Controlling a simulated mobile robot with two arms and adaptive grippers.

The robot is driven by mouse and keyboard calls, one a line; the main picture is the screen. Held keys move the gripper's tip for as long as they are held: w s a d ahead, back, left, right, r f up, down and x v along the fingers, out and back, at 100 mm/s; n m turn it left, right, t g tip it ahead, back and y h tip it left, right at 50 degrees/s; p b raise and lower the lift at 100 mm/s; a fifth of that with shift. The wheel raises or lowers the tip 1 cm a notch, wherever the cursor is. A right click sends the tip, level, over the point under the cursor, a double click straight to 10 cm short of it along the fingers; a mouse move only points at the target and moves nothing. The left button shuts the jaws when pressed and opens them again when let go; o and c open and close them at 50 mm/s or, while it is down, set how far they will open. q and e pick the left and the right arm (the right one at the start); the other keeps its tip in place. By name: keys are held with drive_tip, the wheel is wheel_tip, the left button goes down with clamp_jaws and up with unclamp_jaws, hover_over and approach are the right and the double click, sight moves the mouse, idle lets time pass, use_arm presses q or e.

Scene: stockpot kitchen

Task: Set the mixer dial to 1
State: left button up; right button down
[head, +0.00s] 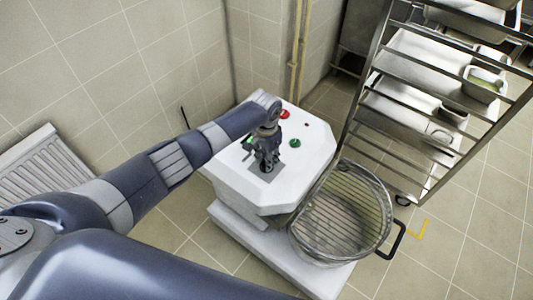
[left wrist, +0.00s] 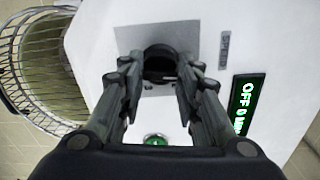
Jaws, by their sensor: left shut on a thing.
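The mixer (head: 300,168) is a white machine with a flat top. Its black speed dial (left wrist: 160,62) sits on a grey square plate beside the word SPEED in the left wrist view. My left gripper (head: 266,160) points down over this plate in the head view and hides most of the dial. In the left wrist view its two fingers (left wrist: 158,74) are on either side of the dial, shut on it. My right gripper is not in view.
A green button (head: 295,143) and a red button (head: 284,114) are on the mixer top. A wire-guarded bowl (head: 340,215) is at its front right. A metal rack (head: 408,105) with trays stands on the right, a radiator (head: 48,170) on the left.

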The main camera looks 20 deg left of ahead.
use_arm(q)
drive_tip(key=shift+n+p, duration=0.45)
drive_tip(key=shift+n, duration=0.35)
drive_tip(key=o, duration=1.1)
wheel_tip(320, 180, up, 12)
drive_tip(key=shift+d+f, duration=0.1)
